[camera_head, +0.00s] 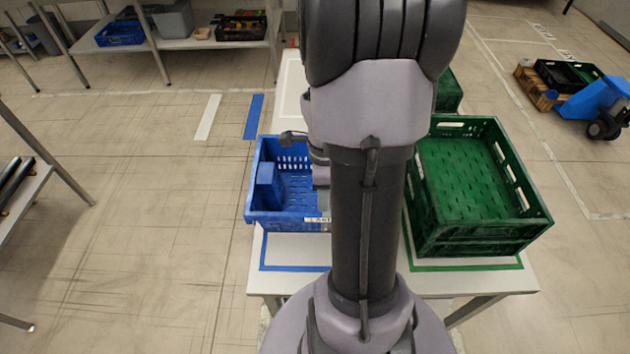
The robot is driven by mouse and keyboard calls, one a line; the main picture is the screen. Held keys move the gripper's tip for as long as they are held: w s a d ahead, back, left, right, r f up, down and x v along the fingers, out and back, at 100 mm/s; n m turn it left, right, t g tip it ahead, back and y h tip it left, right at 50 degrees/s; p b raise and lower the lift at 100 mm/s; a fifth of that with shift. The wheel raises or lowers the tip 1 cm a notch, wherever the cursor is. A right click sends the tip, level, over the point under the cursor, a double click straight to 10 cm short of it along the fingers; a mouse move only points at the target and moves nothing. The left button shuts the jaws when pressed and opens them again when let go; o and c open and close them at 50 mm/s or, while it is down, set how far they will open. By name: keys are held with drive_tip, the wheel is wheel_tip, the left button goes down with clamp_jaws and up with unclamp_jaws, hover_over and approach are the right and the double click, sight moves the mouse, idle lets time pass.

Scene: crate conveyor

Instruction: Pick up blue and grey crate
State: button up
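A blue crate (251,190) stands upright on the white table, left of my arm. It has slotted walls, a white label on its near side and a blue block-like shape (268,180) inside at the left. A greyish area shows inside its right part, but my arm covers the rest of that side. My gripper (320,176) shows only as a small grey part beside my arm, over the right part of the blue crate. Its fingertips are hidden, and I cannot tell whether it touches the crate.
Stacked green crates (480,238) stand on the table to the right, with another green crate (449,92) behind. A back shelf holds a blue crate (120,40), a grey bin (174,22) and a dark crate (240,33). A blue cart (592,100) stands far right.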

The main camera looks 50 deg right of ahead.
drive_tip(key=f+b, duration=0.1)
drive_tip(key=f, duration=0.2)
drive_tip(key=f+b, duration=0.1)
drive_tip(key=f, duration=0.2)
drive_tip(key=a+f+b, duration=0.1)
drive_tip(key=f, duration=0.2)
drive_tip(key=shift+s, duration=0.3)
drive_tip(key=shift+r, duration=0.1)
drive_tip(key=shift+c, duration=0.3)
clamp_jaws()
idle(0.4)
